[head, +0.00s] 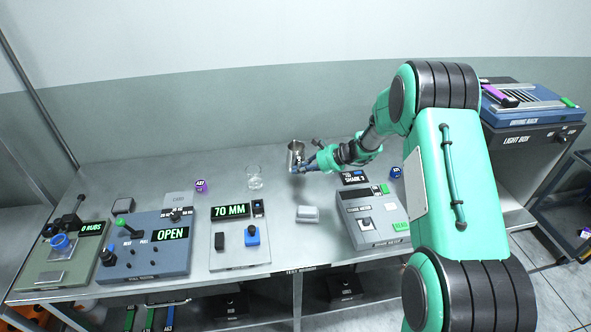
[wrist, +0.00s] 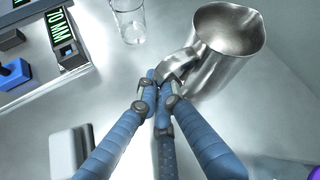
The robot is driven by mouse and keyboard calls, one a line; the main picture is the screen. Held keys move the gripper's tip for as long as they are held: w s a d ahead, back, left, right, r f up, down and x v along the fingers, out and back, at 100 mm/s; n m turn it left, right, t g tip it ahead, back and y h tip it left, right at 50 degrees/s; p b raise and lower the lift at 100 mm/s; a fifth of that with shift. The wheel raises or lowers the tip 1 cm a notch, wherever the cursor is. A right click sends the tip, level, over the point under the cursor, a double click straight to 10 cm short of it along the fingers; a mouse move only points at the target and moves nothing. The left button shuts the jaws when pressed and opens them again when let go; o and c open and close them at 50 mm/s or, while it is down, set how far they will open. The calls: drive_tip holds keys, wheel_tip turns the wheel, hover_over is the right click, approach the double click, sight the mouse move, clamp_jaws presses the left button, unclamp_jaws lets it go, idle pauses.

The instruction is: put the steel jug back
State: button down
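The steel jug (head: 295,148) stands toward the back of the steel table, about upright. In the wrist view the jug (wrist: 226,45) is at the top right, its open mouth facing the camera and its handle toward my fingers. My gripper (head: 305,169) is at the jug's near side. In the wrist view my blue fingers (wrist: 162,85) come together on the handle, and the gripper looks shut on it. The fingertips partly hide the handle. I cannot tell whether the jug's base touches the table.
A clear glass (head: 254,177) stands left of the jug. A 70 MM display panel (head: 240,237), a blue OPEN device (head: 148,252) and a grey shade meter (head: 371,218) stand along the front. A small grey block (head: 307,215) lies between panel and meter. The table's back left is mostly clear.

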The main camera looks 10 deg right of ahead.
sight(296, 161)
drive_tip(key=shift+w+a+f+b, duration=0.1)
drive_tip(key=shift+w+f+b, duration=0.1)
drive_tip(key=shift+w, duration=1.35)
drive_tip(key=shift+w+f+b, duration=0.1)
drive_tip(key=shift+w+b, duration=0.05)
drive_tip(key=shift+w, duration=1.35)
drive_tip(key=shift+r, duration=0.1)
drive_tip(key=shift+f+b, duration=0.55)
drive_tip(key=shift+f, duration=1.2)
drive_tip(key=shift+f, duration=0.2)
drive_tip(key=c, duration=1.9)
unclamp_jaws()
drive_tip(key=shift+c, duration=0.2)
drive_tip(key=shift+r, duration=0.1)
